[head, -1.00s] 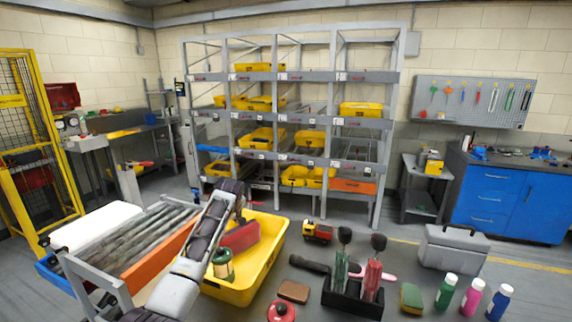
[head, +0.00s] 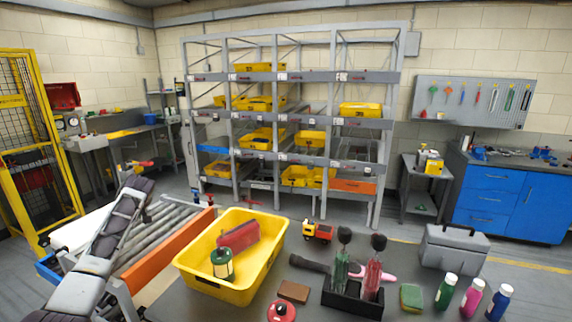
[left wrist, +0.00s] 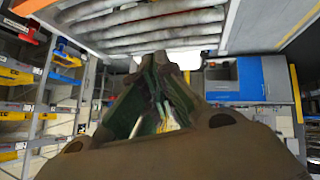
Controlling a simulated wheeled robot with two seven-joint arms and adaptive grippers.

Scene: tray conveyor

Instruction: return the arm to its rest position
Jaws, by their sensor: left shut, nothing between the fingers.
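My left arm reaches in from the lower left in the head view, over the near side of the roller conveyor. Its gripper (head: 132,180) is at the far end of the arm, small and partly hidden by the wrist. In the left wrist view the fingers (left wrist: 162,64) come together at their tips, shut with nothing held. The gripper is left of the yellow tray (head: 205,283) and apart from it. My right gripper is not in view.
The yellow tray on the grey table holds a red box (head: 238,236) and a green lantern (head: 222,264). The roller conveyor (head: 160,238) has an orange side rail. A black caddy (head: 352,301), toy truck (head: 318,232) and bottles stand right. A shelf rack (head: 283,122) stands behind.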

